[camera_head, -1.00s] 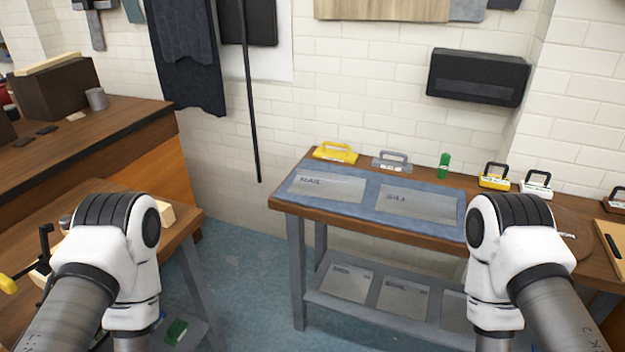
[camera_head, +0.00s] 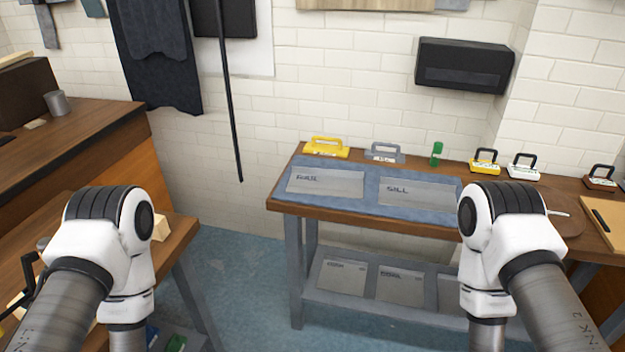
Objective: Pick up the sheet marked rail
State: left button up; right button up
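The sheet marked RAIL (camera_head: 326,184) is a grey flat rectangle. It lies at the left on a blue mat (camera_head: 371,190) on the wooden bench ahead. A similar sheet marked SILL (camera_head: 418,193) lies to its right on the same mat. My two arms show at the lower left and lower right, bent downward. Both grippers are below the picture, so their fingers are hidden. Neither arm reaches the RAIL sheet in this view.
The bench (camera_head: 345,210) also carries a yellow handled tool (camera_head: 325,149), a grey one (camera_head: 384,154) and smaller handled items. Its lower shelf (camera_head: 375,305) holds more grey sheets. Another wooden bench (camera_head: 178,240) stands at the left. Blue floor (camera_head: 240,275) is clear between them.

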aim_at(301, 177)
jog(key=i+l, duration=0.2)
jog(key=l, duration=0.15)
jog(key=i+l, duration=0.15)
jog(key=l, duration=0.2)
jog(key=i+l, duration=0.2)
jog(key=l, duration=0.2)
jog(key=i+l, duration=0.2)
jog(key=l, duration=0.15)
jog(key=u, duration=0.05)
